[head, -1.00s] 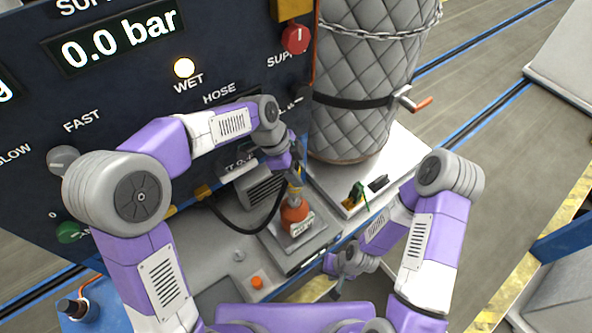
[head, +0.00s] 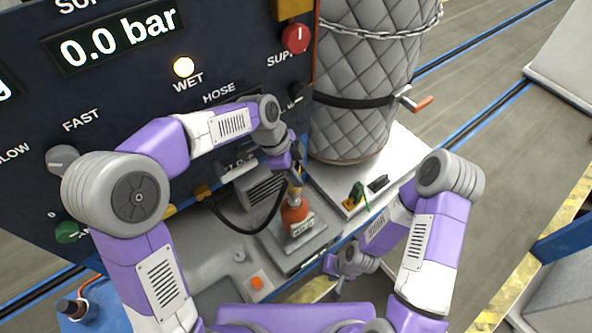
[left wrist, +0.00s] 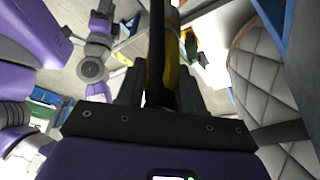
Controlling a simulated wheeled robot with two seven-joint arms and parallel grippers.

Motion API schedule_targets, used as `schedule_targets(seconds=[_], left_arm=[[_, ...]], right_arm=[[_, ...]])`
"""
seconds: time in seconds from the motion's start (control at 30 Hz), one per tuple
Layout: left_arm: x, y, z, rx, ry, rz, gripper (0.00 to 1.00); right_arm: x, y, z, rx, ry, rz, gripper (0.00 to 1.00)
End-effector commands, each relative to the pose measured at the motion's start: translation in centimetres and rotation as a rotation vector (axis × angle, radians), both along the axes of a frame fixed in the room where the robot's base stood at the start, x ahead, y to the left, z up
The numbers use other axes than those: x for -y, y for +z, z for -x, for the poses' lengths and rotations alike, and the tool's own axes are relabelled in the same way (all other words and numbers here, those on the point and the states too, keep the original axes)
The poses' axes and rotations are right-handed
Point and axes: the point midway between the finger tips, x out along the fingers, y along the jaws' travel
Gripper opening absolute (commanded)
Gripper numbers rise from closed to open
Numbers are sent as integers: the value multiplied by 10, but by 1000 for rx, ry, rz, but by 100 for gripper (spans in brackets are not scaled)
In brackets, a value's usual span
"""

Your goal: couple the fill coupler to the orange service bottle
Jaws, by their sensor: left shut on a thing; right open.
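The orange service bottle (head: 297,219), with a pale label, stands upright on a grey plate on the station's shelf. My left gripper (head: 296,181) is right above the bottle's neck, shut on the yellow fill coupler (head: 295,193). In the left wrist view the yellow coupler (left wrist: 172,62) sits between the dark fingers, with a black hose in front of it. Coupler and bottle top meet or nearly meet; I cannot tell whether they are locked. My right gripper (head: 338,288) is open and empty, low in front of the shelf, partly hidden by its wrist.
A black hose (head: 240,231) loops from the panel towards the coupler. A quilted tank (head: 362,95) with a strap and red-handled valve stands to the right. A green and yellow item (head: 356,194) lies on the ledge before it. The panel display (head: 118,40) reads 0.0 bar.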

Motion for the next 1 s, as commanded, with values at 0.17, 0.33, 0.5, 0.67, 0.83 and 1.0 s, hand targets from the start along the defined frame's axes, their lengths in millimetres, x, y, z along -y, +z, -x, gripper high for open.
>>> schedule_targets(seconds=[0.17, 0.33, 0.5, 0.67, 0.83, 1.0], left_arm=[[0, 1, 0, 1, -1, 0, 0], [0, 1, 0, 1, -1, 1, 0], [0, 1, 0, 1, -1, 0, 0], [0, 1, 0, 1, -1, 0, 0], [0, -2, 0, 1, -1, 0, 0], [0, -7, 0, 1, -1, 0, 0]], right_arm=[[0, 0, 0, 0, 0, 0, 43], [0, 0, 0, 0, 0, 0, 43], [0, -1, 0, 0, 0, 0, 43], [0, -1, 0, 0, 0, 0, 43], [0, -4, 0, 0, 0, 0, 43], [0, -7, 0, 0, 0, 0, 43]])
